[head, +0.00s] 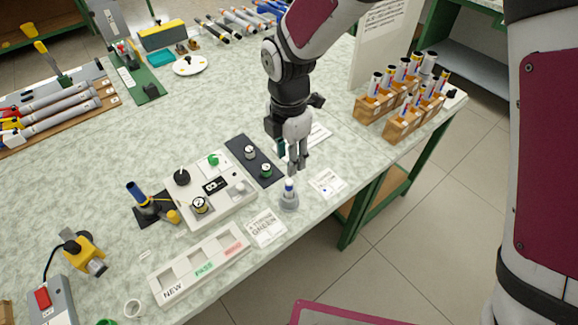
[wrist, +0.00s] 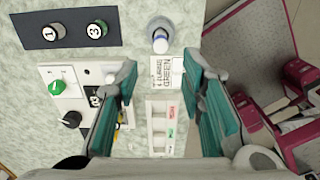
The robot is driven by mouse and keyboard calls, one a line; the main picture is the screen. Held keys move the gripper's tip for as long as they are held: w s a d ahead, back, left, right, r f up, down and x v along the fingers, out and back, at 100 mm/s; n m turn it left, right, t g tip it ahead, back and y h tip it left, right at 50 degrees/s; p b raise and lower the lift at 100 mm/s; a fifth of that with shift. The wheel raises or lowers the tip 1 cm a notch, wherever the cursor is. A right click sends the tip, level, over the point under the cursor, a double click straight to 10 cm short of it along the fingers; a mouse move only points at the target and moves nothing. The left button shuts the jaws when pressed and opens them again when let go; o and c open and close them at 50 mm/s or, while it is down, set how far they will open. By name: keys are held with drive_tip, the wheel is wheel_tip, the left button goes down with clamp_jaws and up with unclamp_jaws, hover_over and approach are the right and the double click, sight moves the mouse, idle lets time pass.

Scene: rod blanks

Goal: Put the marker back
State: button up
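I cannot tell for certain which object is the marker. A grey, cone-like piece with a blue band and white top (head: 289,196) stands upright near the front edge, and also shows in the wrist view (wrist: 160,36). Round numbered pieces are the other candidates: 1 (head: 250,152) and green-sided 3 (head: 266,170) sit on a dark plate (head: 240,143); a dark-and-gold one, seemingly 2, (head: 200,205) sits on the white console (head: 222,207). My gripper (head: 295,167) is open and empty above the table, beside the dark plate and just behind the cone-like piece; its fingers (wrist: 160,68) are wide apart.
A white tray marked NEW and PASS (head: 203,268) and a GREEN card (head: 265,228) lie at the front. Wooden racks of rods (head: 402,130) stand at right. A blue-topped tool (head: 137,192) stands left of the console. The table's left middle is fairly clear.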

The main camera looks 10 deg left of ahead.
drive_tip(key=shift+r, duration=0.4)
drive_tip(key=s+d+r+m+t, duration=0.2)
drive_tip(key=d+r+m, duration=1)
drive_tip(key=d+r, duration=0.35)
drive_tip(key=s+d+r+m+t, duration=0.1)
drive_tip(key=s+d+r+m, duration=0.1)
drive_tip(key=s+d+m, duration=0.5)
drive_tip(key=s+d+r+m+t, duration=0.1)
drive_tip(key=s+d+r+m, duration=0.2)
drive_tip(key=s+d+m, duration=0.4)
drive_tip(key=shift+s+d+r+m+t, duration=0.2)
drive_tip(key=shift+d+r+m+t, duration=0.15)
drive_tip(key=shift+m, duration=0.75)
drive_tip(key=shift+a, duration=0.15)
